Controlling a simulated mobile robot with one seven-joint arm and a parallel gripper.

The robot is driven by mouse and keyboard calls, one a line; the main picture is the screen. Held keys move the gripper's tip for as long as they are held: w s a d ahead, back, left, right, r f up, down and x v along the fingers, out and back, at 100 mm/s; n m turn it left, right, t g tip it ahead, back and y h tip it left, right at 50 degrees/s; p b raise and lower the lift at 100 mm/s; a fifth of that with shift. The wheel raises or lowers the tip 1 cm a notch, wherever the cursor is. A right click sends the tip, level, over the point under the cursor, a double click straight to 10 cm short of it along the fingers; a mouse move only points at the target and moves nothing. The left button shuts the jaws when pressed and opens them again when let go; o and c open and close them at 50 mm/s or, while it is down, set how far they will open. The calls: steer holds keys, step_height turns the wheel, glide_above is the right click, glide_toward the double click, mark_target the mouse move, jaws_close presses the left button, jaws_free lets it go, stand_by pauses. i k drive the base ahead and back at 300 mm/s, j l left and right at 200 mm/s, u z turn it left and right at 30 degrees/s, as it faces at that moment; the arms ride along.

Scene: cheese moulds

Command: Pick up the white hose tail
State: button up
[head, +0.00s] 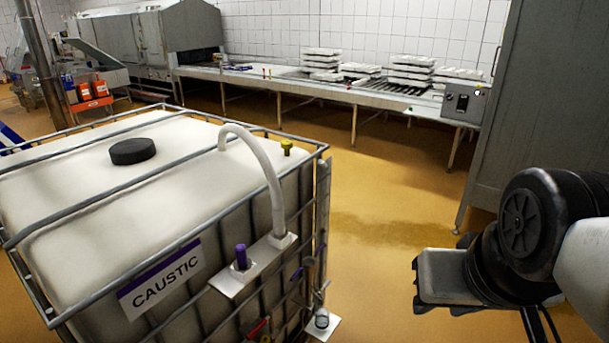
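The white hose tail (262,158) is a thick curved tube at the front right corner of the caustic tank (75,195). Its lower end sits at a pale bracket plate (258,262) on the tank's side. It rises, arches to the left over the top edge, and its other end hangs just above the tank top near the rim bar. My gripper (420,285) is at the lower right, well to the right of the hose and apart from it, over the floor. Its fingers are small and dark here, and their opening cannot be made out. I see nothing held in it.
A purple-topped fitting (241,257) stands on the bracket left of the hose. Metal cage bars (160,178) surround the tank. A conveyor table (300,82) with stacked white moulds runs behind. Floor between tank and gripper is clear.

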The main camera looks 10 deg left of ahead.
mark_target(279, 231)
steer(key=u, duration=0.8)
steer(key=i+l+u, duration=0.3)
steer(key=i+l, duration=0.15)
steer(key=l, duration=0.25)
steer(key=i+l+u, duration=0.1)
steer(key=l, duration=0.3)
steer(key=i+l+u, duration=0.15)
steer(key=i+l, duration=0.15)
steer(key=i+l+u, duration=0.2)
steer(key=l, duration=0.25)
steer(key=i, duration=0.1)
